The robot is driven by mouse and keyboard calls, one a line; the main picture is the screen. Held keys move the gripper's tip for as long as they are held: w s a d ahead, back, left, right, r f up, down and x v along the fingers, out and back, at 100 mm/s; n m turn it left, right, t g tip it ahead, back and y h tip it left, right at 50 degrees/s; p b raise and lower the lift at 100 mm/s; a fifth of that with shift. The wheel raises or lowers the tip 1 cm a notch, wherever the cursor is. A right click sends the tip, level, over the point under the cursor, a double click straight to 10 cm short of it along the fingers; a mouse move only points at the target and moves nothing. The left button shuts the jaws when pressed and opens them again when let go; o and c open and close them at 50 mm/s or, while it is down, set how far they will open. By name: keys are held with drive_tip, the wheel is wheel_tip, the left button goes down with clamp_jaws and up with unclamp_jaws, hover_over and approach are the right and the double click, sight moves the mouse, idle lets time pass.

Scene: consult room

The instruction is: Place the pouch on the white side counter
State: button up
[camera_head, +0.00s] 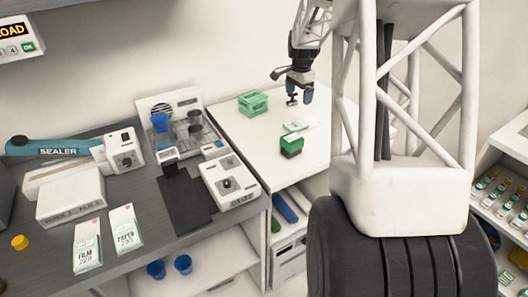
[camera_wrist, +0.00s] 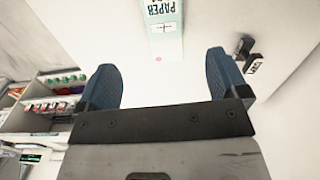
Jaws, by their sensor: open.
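A white and green pouch marked PAPER (camera_wrist: 165,30) lies flat on a white surface in the wrist view, ahead of my fingertips and between their lines. In the head view a small pale pouch (camera_head: 299,125) lies on the white side counter (camera_head: 238,134), behind the green and black block. My gripper (camera_head: 300,95) hangs over this counter, pointing down. Its blue fingers (camera_wrist: 163,78) are spread apart in the wrist view with nothing between them, and the pouch is clear of them.
A green crate (camera_head: 253,103) and a green-black block (camera_head: 291,147) stand on the white counter. The wrist view shows a small dark object (camera_wrist: 247,55) beside the right finger.

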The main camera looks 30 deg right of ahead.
drive_tip(key=s+a+r+n, duration=0.3)
drive_tip(key=s+a+r, duration=0.15)
drive_tip(key=a, duration=0.45)
drive_tip(key=s+a+r+n+t, duration=0.1)
drive_tip(key=s+a+r+n, duration=0.2)
drive_tip(key=s+a, duration=0.4)
drive_tip(key=s+a+r+n, duration=0.3)
drive_tip(key=s+a, duration=0.1)
drive_tip(key=a, duration=0.6)
drive_tip(key=s+a+f+n, duration=0.1)
drive_tip(key=s+a+n, duration=0.3)
drive_tip(key=s+a, duration=0.3)
drive_tip(key=s+a+f+n+t, duration=0.1)
drive_tip(key=s+a+n, duration=0.3)
drive_tip(key=s, duration=1.1)
drive_tip(key=a, duration=0.2)
drive_tip(key=shift+a+f+t, duration=0.25)
drive_tip(key=shift+a+t, duration=0.05)
drive_tip(key=shift+a, duration=0.1)
